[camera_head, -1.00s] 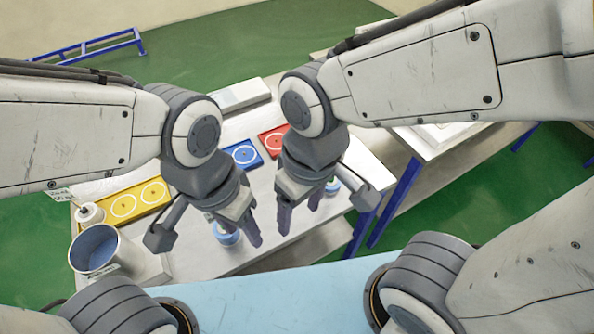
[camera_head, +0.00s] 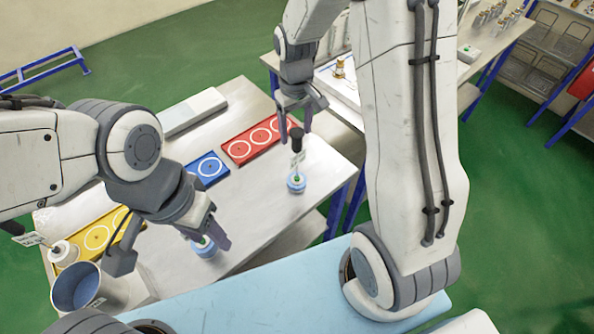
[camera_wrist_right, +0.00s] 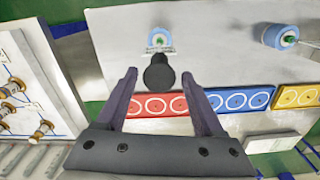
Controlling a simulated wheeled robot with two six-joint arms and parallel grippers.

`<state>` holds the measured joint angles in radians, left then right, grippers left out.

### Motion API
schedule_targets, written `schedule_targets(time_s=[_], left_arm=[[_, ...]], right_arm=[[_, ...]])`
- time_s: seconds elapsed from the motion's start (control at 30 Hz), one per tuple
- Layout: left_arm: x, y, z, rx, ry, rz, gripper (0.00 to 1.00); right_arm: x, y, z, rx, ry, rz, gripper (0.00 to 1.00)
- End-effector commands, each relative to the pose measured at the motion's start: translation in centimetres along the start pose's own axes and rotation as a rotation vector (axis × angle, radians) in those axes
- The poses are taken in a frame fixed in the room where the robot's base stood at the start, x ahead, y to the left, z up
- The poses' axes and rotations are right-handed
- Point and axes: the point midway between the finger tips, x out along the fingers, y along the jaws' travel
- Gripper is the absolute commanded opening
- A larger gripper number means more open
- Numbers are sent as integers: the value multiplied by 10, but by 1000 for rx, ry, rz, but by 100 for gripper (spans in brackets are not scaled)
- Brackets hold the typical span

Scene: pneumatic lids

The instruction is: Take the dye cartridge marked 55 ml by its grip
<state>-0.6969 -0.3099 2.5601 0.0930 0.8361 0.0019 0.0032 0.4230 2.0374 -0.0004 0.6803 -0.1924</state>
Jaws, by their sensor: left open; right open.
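A blue-and-white piece with a green centre (camera_head: 297,184) stands on the metal table, with a small white tag and a black knob (camera_head: 297,134) above it. My right gripper (camera_head: 296,122) is open just above the knob. In the right wrist view the knob (camera_wrist_right: 158,74) appears between the open fingertips (camera_wrist_right: 158,75), apart from both. A second blue-topped piece (camera_head: 205,248) stands front left, partly hidden by my open left gripper (camera_head: 208,232); it also shows in the right wrist view (camera_wrist_right: 279,37). Tag writing is too small to read, so I cannot tell which is 55 ml.
A red tray (camera_head: 238,149), a blue tray (camera_head: 206,170) and a yellow tray (camera_head: 92,240) with white rings lie on the table. A blue-lined pot (camera_head: 77,289) and a white bottle (camera_head: 63,253) stand at left. A board with brass fittings (camera_wrist_right: 30,98) is beside the table.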

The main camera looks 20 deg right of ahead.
Motion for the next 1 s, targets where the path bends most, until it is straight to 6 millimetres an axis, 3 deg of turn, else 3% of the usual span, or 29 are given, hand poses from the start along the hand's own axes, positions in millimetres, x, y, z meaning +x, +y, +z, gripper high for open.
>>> schedule_targets(time_s=[0.23,0.4,0.67,0.83,0.87,1.0], left_arm=[[-21,2,-1,3,0,0,50],[-23,2,-1,4,0,0,50],[-22,2,-1,4,0,0,50],[-22,2,-1,4,0,0,50],[-22,2,-1,4,0,0,50],[-22,2,-1,4,0,0,50]], right_arm=[[29,1,4,-1,-8,-2,70],[48,1,3,-1,-3,-1,70],[52,1,2,-1,0,0,70],[52,1,2,-1,0,0,4],[52,1,2,-1,-1,0,0],[51,1,2,-1,1,0,0]])
